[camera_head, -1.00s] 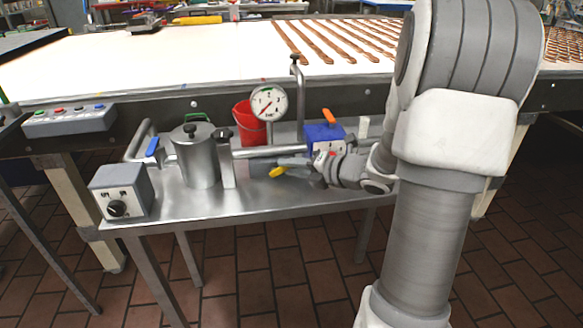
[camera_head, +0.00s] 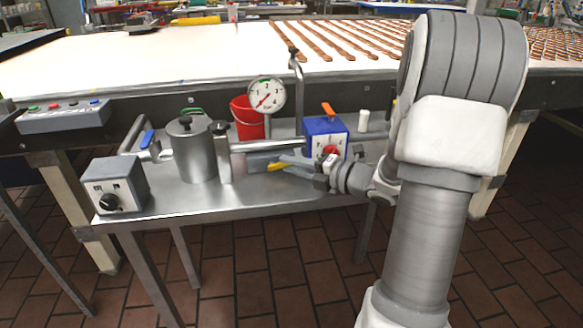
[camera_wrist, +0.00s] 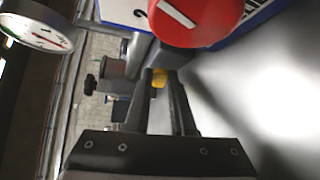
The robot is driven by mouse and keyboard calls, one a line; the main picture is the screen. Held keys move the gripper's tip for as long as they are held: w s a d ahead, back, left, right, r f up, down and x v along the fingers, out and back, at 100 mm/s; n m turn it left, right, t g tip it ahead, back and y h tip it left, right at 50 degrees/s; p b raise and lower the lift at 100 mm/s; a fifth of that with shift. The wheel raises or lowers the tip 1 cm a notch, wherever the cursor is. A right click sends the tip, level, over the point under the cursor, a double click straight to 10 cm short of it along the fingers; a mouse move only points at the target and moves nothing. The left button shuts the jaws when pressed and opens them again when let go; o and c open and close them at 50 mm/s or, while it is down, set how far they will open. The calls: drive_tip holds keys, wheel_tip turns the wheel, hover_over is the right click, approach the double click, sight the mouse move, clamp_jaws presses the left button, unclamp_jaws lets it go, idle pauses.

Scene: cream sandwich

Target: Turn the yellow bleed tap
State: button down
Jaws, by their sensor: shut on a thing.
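The yellow bleed tap (camera_head: 278,166) shows low in front of the pipe on the steel table, just at the tip of my gripper (camera_head: 285,168). In the wrist view the yellow tap (camera_wrist: 158,78) sits between the two dark fingertips of my gripper (camera_wrist: 160,84), which are shut on it. Only a small part of the tap shows there; its stem and the rest are hidden by the fingers and the housing.
A pressure gauge (camera_head: 267,95) stands above the pipe. A blue box (camera_head: 318,127) with a red knob (camera_wrist: 195,18) is close to my gripper. A steel canister (camera_head: 194,155), a grey switch box (camera_head: 117,188) and a red bucket (camera_head: 243,118) stand left. The table's front strip is bare.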

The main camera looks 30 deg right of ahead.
drive_tip(key=c, duration=0.8)
unclamp_jaws()
drive_tip(key=shift+o, duration=0.2)
